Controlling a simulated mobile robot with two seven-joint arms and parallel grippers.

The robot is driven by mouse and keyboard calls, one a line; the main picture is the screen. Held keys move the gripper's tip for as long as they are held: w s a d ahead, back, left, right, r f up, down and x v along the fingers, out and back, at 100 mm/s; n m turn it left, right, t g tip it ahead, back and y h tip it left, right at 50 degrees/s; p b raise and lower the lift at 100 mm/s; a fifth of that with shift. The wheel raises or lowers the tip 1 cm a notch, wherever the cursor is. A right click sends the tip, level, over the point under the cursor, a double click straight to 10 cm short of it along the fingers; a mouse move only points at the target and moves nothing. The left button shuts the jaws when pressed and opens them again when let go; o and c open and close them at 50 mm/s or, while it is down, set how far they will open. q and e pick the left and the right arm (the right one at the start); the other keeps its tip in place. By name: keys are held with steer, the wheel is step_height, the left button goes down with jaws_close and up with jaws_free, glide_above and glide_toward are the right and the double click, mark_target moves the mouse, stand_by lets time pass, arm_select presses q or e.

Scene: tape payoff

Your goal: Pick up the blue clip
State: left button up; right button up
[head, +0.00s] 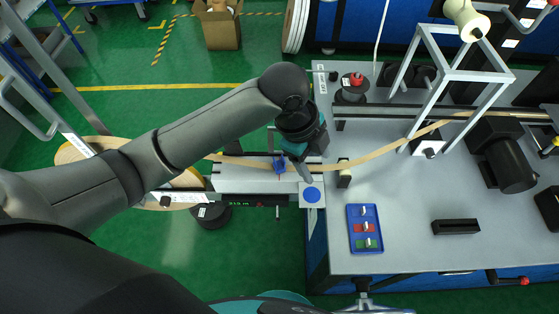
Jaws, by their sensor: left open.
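A small blue clip (280,165) shows at the tan tape (380,152), over the pale plate at the table's left end. My left gripper (289,160) reaches in from the upper right of it, pointing down. Its fingers are apart around the blue clip, and I cannot tell whether they touch it. The wrist hides part of the gripper. A blue tray (365,251) on the table holds a red clip (364,228) and a green clip (367,243). A pale piece shows in its top slot; its body is hard to tell against the blue. My right gripper is not in view.
A metal frame (412,100) stands on the grey table (400,205), with a black motor-like unit (510,165) to its right. A black block (456,227) lies near the front. A blue disc (312,194) sits beside the gripper. The table's middle is fairly clear.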

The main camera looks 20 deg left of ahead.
arm_select(q)
steer(key=w+a+r+m+g+y, duration=0.1)
steer(key=w+a+r+m+y, duration=0.2)
steer(key=a+r+m, duration=0.45)
glide_toward(279, 160)
steer(key=shift+n, duration=0.25)
steer(key=f, duration=0.5)
steer(key=shift+w+d+f+b, duration=0.15)
steer(key=shift+w+d+b, duration=0.1)
steer(key=shift+d+b, duration=0.1)
step_height(279, 160, down, 5)
steer(key=shift+s+a+f, duration=0.1)
steer(key=shift+a+f, duration=0.05)
steer(key=shift+a, duration=0.05)
jaws_close()
